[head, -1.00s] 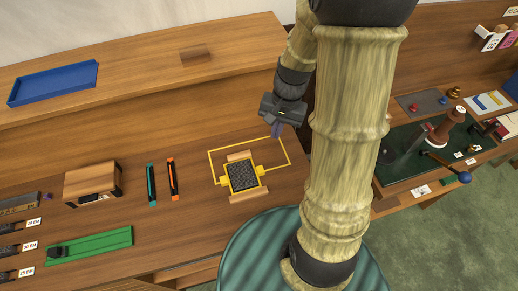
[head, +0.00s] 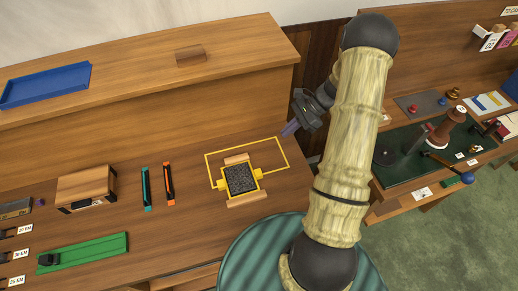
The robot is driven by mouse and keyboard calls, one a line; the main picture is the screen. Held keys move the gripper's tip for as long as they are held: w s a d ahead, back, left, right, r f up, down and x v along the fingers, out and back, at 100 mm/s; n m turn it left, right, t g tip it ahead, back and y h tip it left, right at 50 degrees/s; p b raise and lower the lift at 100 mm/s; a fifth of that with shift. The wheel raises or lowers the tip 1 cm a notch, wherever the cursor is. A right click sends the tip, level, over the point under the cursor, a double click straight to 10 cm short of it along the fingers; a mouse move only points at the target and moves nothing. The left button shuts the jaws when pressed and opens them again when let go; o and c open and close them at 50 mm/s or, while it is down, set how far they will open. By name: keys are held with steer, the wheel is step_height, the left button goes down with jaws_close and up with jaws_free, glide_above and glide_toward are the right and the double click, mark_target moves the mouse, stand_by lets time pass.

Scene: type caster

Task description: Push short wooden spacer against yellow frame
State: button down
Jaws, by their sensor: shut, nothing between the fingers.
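The yellow frame (head: 282,150) lies on the wooden bench, a thin rectangular outline with thicker yellow parts around a dark speckled block (head: 240,180). A short wooden spacer (head: 237,159) lies at the block's upper side, inside the outline. A longer wooden strip (head: 248,200) lies at the block's lower side. I cannot tell whether either piece touches the yellow parts. My gripper (head: 289,130) is shut and empty, above the bench just beyond the outline's upper right corner, apart from both wooden pieces.
Teal (head: 146,188) and orange (head: 168,184) sticks and a wooden box (head: 87,188) stand left of the frame. A green holder (head: 85,253) lies at lower left. A raised shelf behind carries a blue tray (head: 45,85) and a brown block (head: 191,54). Bench around the frame is mostly clear.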

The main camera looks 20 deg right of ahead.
mark_target(248, 155)
steer(key=p+x, duration=0.3)
steer(key=x, duration=0.6)
steer(key=shift+r, duration=0.15)
steer(key=shift+s+a+f+p, duration=0.1)
steer(key=shift+a+f+p, duration=0.15)
steer(key=shift+a+p, duration=0.65)
steer(key=shift+a+f+p, duration=0.2)
steer(key=shift+a, duration=1.25)
steer(key=shift+a, duration=0.1)
steer(key=shift+a+b, duration=0.5)
steer(key=shift+a, duration=0.45)
steer(key=shift+d, duration=0.15)
